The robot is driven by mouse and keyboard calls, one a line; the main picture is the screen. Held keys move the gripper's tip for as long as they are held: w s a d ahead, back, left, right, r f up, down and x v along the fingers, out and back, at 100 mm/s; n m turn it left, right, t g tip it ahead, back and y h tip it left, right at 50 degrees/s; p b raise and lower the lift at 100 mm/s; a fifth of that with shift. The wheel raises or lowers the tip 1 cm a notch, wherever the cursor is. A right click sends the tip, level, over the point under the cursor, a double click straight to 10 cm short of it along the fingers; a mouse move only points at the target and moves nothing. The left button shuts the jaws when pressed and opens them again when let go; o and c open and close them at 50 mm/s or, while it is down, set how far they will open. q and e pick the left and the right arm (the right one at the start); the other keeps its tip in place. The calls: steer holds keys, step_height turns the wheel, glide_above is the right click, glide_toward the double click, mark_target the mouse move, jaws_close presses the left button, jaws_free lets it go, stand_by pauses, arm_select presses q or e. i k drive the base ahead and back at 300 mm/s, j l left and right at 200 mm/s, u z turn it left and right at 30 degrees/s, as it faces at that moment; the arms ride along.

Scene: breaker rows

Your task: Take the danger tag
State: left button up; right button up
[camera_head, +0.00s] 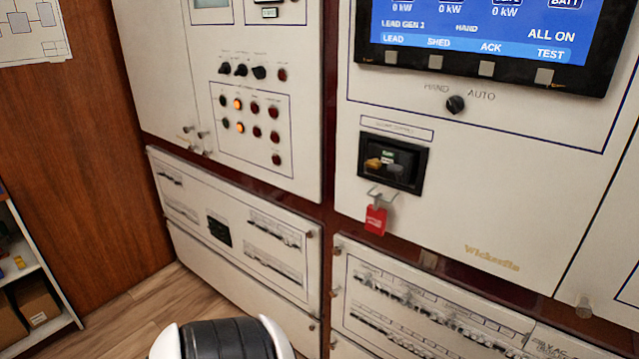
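A small red danger tag (376,220) hangs from a thin wire hook (382,194) just below a black breaker unit (392,163) on the white right-hand panel. The tag hangs upright in front of the panel's lower part. Neither of my grippers shows in the head view, so nothing is seen touching the tag.
A screen (490,35) and a HAND/AUTO knob (455,104) sit above the breaker unit. Lower panels with breaker rows (430,305) lie beneath. A shelf with boxes (30,290) stands at the left. A black and white rounded object (222,340) shows at the bottom.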

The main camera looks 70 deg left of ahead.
mark_target(375, 221)
steer(key=u, duration=1.75)
